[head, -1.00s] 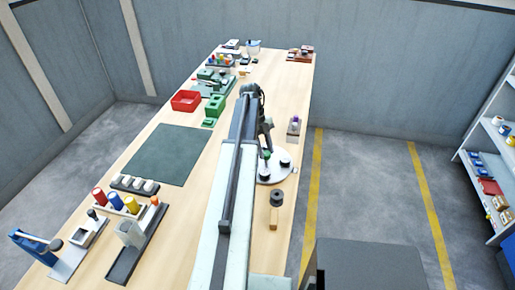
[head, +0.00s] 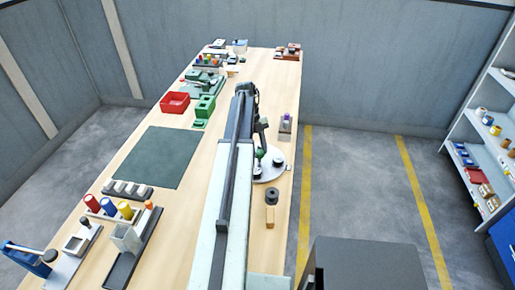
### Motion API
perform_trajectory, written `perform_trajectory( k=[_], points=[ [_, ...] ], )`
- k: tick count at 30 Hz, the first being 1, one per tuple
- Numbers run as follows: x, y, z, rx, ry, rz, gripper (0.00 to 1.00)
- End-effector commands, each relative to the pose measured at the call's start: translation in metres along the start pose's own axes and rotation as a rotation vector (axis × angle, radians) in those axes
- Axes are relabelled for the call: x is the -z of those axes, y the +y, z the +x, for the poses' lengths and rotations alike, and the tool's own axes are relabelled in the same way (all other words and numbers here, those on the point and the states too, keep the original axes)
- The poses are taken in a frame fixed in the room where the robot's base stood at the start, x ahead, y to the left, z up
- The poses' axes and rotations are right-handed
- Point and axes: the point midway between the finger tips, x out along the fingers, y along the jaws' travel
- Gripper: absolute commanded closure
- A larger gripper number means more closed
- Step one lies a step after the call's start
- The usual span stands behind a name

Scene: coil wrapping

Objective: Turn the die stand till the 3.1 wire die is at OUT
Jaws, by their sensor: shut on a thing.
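The die stand (head: 270,175) is a round pale disc near the right edge of the bench. Dark round dies sit on it, one at the right (head: 278,163) and one nearer the left, partly beside my arm. A green knob (head: 260,153) stands up at its left side. My gripper (head: 261,147) is over the stand at this knob, shut on it as far as I can see. The fingers are small and dark here. The die sizes and the OUT mark cannot be read; my arm hides the stand's left edge.
A dark spool on a wooden block (head: 271,205) stands in front of the stand. A small grey holder with a purple top (head: 285,125) is behind it. A green mat (head: 157,157) lies left, with a red bin (head: 175,103) beyond. Shelves (head: 485,150) stand far right.

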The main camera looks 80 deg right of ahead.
Motion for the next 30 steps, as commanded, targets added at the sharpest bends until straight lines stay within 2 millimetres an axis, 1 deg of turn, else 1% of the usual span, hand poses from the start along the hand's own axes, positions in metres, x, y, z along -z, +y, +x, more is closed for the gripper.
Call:
perform_trajectory(
  k=[4,5,6,7,15,19,23,30],
  points=[
    [0.001,-0.001,0.0,0.002,0.004,0.002,1.0],
    [0.001,0.0,0.0,0.002,0.004,0.002,0.61],
    [0.001,0.0,0.0,0.002,0.004,0.001,0.5],
    [0.001,0.0,0.0,0.002,0.003,0.001,0.45],
    [-0.001,0.001,-0.001,0.001,0.001,-0.003,0.45],
    [0.0,0.001,-0.007,0.001,0.001,-0.003,0.45],
    [0.001,0.001,-0.025,0.001,0.001,-0.003,0.45],
    [0.002,0.0,-0.071,0.002,0.002,-0.003,0.45]
  ],
)
